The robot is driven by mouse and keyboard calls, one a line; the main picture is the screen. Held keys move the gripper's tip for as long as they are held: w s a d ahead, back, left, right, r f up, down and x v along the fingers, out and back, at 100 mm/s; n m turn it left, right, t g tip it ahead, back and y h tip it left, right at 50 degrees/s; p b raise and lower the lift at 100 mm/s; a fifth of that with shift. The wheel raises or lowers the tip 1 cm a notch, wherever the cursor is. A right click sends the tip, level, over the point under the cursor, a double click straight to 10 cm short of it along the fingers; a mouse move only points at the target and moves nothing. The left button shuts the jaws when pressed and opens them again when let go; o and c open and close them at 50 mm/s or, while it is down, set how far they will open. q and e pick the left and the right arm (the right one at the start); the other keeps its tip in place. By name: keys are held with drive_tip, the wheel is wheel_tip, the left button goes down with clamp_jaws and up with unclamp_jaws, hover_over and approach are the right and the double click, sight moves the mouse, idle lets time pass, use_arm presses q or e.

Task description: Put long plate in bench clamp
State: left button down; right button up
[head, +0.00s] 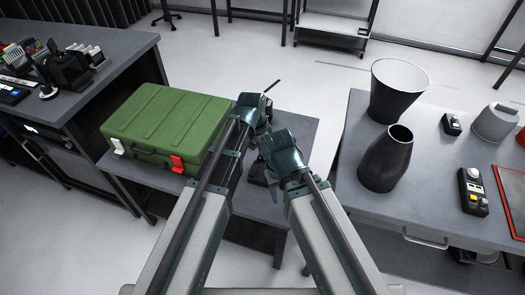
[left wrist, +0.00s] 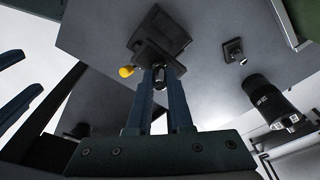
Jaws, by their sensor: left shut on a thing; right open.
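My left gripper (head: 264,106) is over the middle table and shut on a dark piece. A thin dark strip (head: 271,86), perhaps the long plate edge-on, sticks out past it toward the upper right. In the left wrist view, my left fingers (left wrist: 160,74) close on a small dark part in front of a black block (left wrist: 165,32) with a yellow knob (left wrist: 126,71). I cannot tell whether that block is the bench clamp. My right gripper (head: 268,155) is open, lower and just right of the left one. A dark object (head: 258,174) on the table is mostly hidden by my arms.
A green case (head: 168,118) fills the middle table's left part. The right table (head: 440,190) bears a tall dark vase-like part (head: 385,160) and a wide cup (head: 396,88). The left bench (head: 120,60) carries black devices. A small black mount (left wrist: 234,50) shows in the left wrist view.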

sight(261, 159)
use_arm(q)
drive_tip(key=shift+f+b, duration=2.25)
drive_tip(key=shift+f, duration=0.25)
use_arm(e)
drive_tip(key=shift+f, duration=2.5)
use_arm(q)
drive_tip(key=shift+f+b, duration=1.05)
use_arm(e)
drive_tip(key=shift+f, duration=1.05)
use_arm(q)
drive_tip(key=c, duration=0.7)
unclamp_jaws()
drive_tip(key=shift+c, duration=0.2)
drive_tip(key=shift+r, duration=0.1)
use_arm(e)
drive_tip(key=shift+r, duration=0.1)
use_arm(q)
wheel_tip(261, 159, up, 14)
drive_tip(key=a+p, duration=0.1)
drive_tip(key=p, duration=1.2)
drive_tip(key=shift+s+a+f+p, duration=0.2)
drive_tip(key=shift+s+a+p, duration=0.15)
drive_tip(key=shift+s+a, duration=0.1)
use_arm(e)
wheel_tip(261, 159, up, 14)
drive_tip(key=shift+f, duration=0.2)
